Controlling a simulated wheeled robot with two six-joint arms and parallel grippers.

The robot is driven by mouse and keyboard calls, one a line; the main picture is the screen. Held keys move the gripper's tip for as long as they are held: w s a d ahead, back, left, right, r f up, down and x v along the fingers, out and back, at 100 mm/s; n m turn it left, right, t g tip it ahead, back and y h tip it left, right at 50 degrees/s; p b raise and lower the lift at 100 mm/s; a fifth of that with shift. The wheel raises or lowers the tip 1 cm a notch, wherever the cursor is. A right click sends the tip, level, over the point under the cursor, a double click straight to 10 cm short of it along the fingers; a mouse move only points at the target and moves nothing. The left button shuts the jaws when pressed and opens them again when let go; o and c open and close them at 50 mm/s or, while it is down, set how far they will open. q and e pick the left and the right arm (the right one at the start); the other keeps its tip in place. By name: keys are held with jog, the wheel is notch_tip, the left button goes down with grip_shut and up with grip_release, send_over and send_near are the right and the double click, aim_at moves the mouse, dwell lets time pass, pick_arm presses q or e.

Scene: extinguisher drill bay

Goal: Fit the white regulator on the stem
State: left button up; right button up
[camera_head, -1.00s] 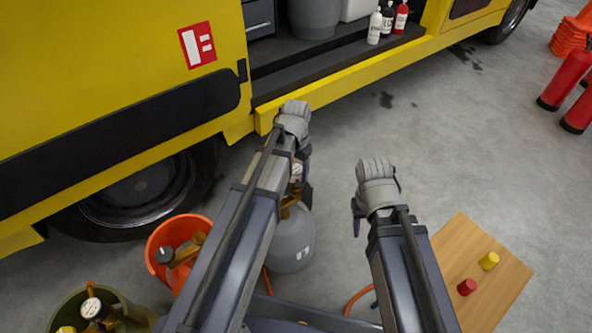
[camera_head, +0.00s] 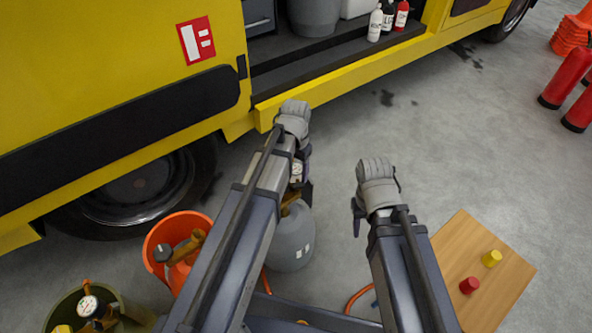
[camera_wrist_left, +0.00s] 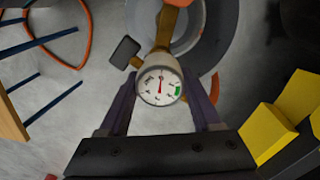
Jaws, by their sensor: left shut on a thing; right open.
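The white regulator (camera_wrist_left: 160,86) with its round dial is between the fingers of my left gripper (camera_wrist_left: 161,82), which is shut on it. In the head view a small part of the regulator (camera_head: 297,170) shows beside my left arm. The grey cylinder (camera_head: 292,242) stands on the floor just below, partly hidden by that arm. Its brass stem (camera_wrist_left: 167,28) is right by the regulator in the left wrist view; I cannot tell whether the regulator is seated on it. My right gripper (camera_head: 357,216) is open and empty, apart to the right of the cylinder.
An orange bucket (camera_head: 153,246) and an olive bucket (camera_head: 62,312) hold other valve-topped items at lower left. A wooden board (camera_head: 457,238) at right carries a yellow cap (camera_head: 491,258) and a red cap (camera_head: 469,285). The yellow truck (camera_head: 120,60) stands behind.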

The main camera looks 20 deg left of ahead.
pick_arm(q)
jog(key=shift+f+b, duration=0.75)
jog(key=shift+f, duration=0.05)
dwell(0.5)
jog(key=o, duration=1.5)
notch_tip(320, 180, up, 8)
jog(key=p, duration=0.8)
jog(key=s+d+y, duration=0.1)
jog(key=s+d, duration=1)
jog(key=s, duration=0.5)
jog(key=r+p, duration=0.9)
jog(key=w+r+p, duration=0.1)
jog(key=r+p, duration=1.8)
jog(key=shift+w+a+r, duration=0.25)
jog(key=shift+w+r, duration=0.05)
jog(key=shift+r, duration=0.05)
